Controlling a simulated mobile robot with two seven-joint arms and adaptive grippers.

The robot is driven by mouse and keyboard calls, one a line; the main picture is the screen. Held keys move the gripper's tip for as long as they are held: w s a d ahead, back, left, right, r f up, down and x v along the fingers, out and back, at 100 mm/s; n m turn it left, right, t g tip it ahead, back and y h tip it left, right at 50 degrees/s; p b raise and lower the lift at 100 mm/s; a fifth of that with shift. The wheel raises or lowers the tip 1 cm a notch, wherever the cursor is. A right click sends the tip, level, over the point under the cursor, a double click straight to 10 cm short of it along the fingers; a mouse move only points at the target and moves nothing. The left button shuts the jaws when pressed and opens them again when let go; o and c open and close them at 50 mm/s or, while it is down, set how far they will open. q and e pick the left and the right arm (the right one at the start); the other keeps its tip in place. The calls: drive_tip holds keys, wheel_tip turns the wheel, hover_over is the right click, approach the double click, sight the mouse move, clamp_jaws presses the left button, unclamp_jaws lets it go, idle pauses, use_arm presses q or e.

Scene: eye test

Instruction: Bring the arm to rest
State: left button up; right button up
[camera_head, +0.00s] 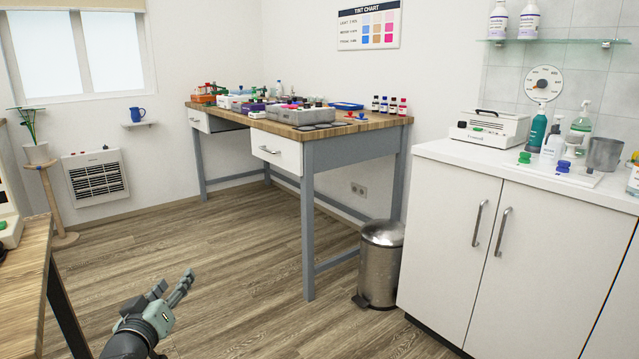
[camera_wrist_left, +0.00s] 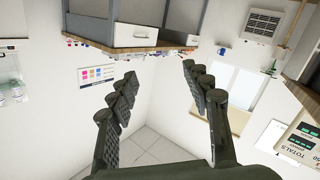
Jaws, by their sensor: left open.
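My left gripper (camera_head: 172,289) is at the bottom of the head view, left of the middle, above the wood floor (camera_head: 240,270). Its fingers are spread and hold nothing. In the left wrist view the two fingers of my left gripper (camera_wrist_left: 158,80) stand wide apart with only the room's far walls and the workbench behind them. My right gripper is in neither view.
A workbench (camera_head: 306,148) with drawers and many small items stands at the back. A metal pedal bin (camera_head: 381,265) stands beside a white cabinet (camera_head: 455,235) at the right. A wooden table edge (camera_head: 30,265) is at the left. The floor between is clear.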

use_arm(q)
drive_tip(key=s+d+f+m+g+h, duration=0.1)
drive_tip(key=s+d+f+m+g, duration=0.15)
drive_tip(key=s+f, duration=0.45)
drive_tip(key=s+d+f+m+g, duration=0.2)
drive_tip(key=s+f+g, duration=0.25)
drive_tip(key=f, duration=0.55)
drive_tip(key=s+f+m+g, duration=0.1)
drive_tip(key=s+f+g, duration=0.1)
drive_tip(key=s, duration=0.5)
drive_tip(key=s+f+g+p, duration=0.1)
drive_tip(key=s+f+g, duration=0.1)
drive_tip(key=s+f, duration=0.3)
drive_tip(key=s+d+f+m+g+y, duration=0.1)
drive_tip(key=s+f, duration=0.3)
drive_tip(key=s, duration=0.6)
drive_tip(key=shift+f+m+g, duration=0.25)
drive_tip(key=shift+m+g, duration=0.1)
drive_tip(key=shift+g, duration=0.55)
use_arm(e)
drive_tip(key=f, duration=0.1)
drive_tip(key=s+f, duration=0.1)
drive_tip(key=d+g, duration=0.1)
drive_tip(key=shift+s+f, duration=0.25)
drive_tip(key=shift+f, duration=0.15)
use_arm(q)
drive_tip(key=shift+c, duration=0.4)
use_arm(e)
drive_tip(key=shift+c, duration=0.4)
